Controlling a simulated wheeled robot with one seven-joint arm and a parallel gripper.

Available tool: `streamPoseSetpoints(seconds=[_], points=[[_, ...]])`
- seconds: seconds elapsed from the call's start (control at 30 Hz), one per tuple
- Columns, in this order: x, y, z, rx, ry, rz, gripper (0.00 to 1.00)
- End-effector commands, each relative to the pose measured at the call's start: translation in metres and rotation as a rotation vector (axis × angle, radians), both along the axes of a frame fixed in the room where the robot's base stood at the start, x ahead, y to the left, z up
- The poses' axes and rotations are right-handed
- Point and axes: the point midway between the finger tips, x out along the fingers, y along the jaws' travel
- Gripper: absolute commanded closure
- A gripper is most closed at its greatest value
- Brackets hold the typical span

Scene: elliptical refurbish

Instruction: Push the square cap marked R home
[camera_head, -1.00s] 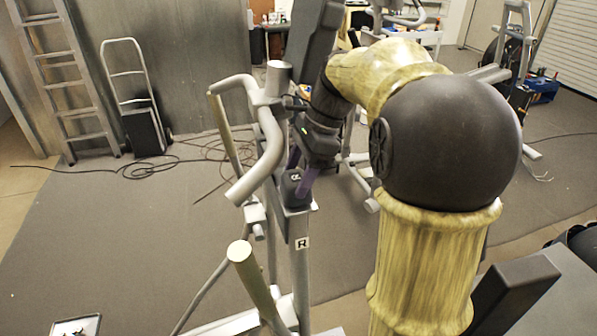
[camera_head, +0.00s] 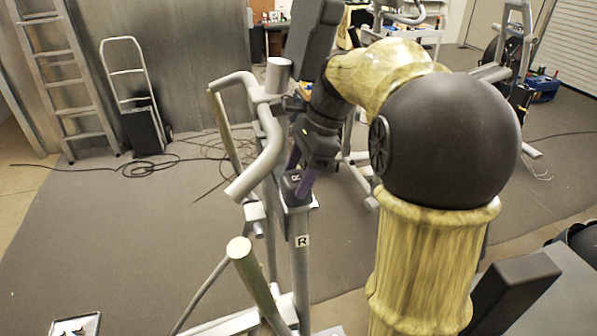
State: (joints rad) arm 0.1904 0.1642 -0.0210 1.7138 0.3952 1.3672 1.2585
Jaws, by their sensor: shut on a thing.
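The dark square cap (camera_head: 291,190) with a white R on it is at the top of the grey upright square post (camera_head: 300,270), which carries a white R label. The cap's lower edge meets the post's top; how far it is seated I cannot tell. My gripper (camera_head: 299,180), with purple fingers, is shut on the cap from above. The fingers and the wrist partly hide the cap's right side.
The machine's grey curved handlebar (camera_head: 268,150) stands close left of my gripper. A second pole with a pale end (camera_head: 240,250) rises in front. A small tray (camera_head: 76,326) is at the lower left. Grey floor on the left is mostly open.

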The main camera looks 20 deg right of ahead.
Motion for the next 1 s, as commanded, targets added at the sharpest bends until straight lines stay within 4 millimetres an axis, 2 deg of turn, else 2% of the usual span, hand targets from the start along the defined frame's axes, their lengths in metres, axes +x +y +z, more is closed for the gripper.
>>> streamPoseSetpoints(seconds=[0.23, 0.27, 0.37, 0.4, 0.77, 1.0], points=[[0.0, 0.0, -0.002, 0.0, 0.001, 0.0, 0.61], [0.0, 0.0, -0.002, 0.0, 0.001, 0.0, 0.38], [0.0, 0.0, -0.002, 0.0, 0.001, 0.0, 0.18], [0.0, 0.0, -0.002, 0.0, 0.001, 0.0, 0.14], [0.001, -0.001, 0.002, 0.0, -0.002, -0.001, 0.14], [0.001, -0.012, 0.025, -0.001, -0.004, -0.001, 0.14]])
